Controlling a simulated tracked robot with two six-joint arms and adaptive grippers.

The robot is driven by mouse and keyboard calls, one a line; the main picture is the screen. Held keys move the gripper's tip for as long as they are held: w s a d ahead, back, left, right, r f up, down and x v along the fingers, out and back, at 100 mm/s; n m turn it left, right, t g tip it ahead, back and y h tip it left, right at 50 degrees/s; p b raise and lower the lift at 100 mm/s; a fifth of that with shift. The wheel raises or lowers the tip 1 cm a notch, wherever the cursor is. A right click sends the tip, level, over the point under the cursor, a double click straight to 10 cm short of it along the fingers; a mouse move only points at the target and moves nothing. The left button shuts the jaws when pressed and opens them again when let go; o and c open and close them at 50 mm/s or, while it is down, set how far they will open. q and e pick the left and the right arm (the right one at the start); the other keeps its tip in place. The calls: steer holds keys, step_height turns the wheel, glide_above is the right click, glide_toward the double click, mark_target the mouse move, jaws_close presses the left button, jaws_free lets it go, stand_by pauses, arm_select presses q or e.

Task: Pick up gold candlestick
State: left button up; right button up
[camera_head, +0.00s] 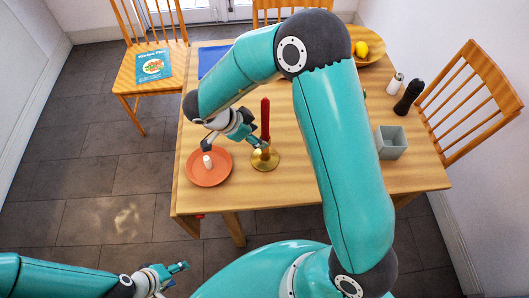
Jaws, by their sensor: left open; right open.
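The gold candlestick (265,160) stands upright near the front edge of the wooden table, with a red candle (265,115) in it. My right gripper (235,144) is open and empty. It reaches over the table just left of the candlestick, one finger close to the candlestick's upper part; I cannot tell whether they touch. My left gripper (177,276) is open and empty, low at the bottom left, away from the table.
An orange plate (212,181) with a small white object (207,161) lies left of the candlestick. A grey box (391,142), a dark pepper mill (408,97) and a white shaker (395,84) stand at the right. Wooden chairs (470,90) surround the table (420,178).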

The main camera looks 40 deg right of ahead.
steer(key=shift+x, duration=1.45)
jaws_close()
